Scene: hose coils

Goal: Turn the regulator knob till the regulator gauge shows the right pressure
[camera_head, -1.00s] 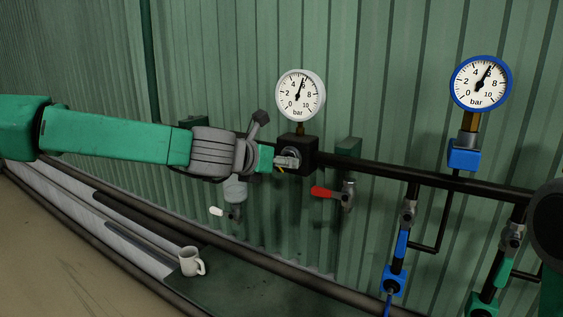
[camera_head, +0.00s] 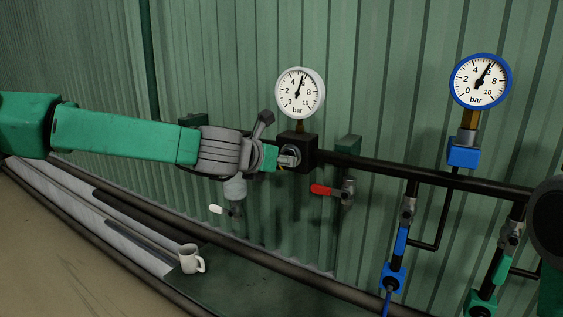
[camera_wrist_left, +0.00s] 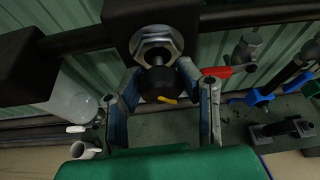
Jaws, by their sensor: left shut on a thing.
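The white regulator gauge (camera_head: 301,93) stands on the black regulator block (camera_head: 309,143). Its needle points up and slightly right, past 4 and short of 8. My left gripper (camera_head: 287,157) reaches in from the left to the front of the block and hides most of the knob in the head view. In the left wrist view the black regulator knob (camera_wrist_left: 157,84), with a yellow mark, sits between the fingers of my left gripper (camera_wrist_left: 162,92), below a silver hex nut (camera_wrist_left: 156,43). The fingers are shut on it. My right gripper is not in view.
A red valve handle (camera_head: 321,190) is just right of and below the regulator. A white mug (camera_head: 190,259) stands below. Blue and green valves hang lower right.

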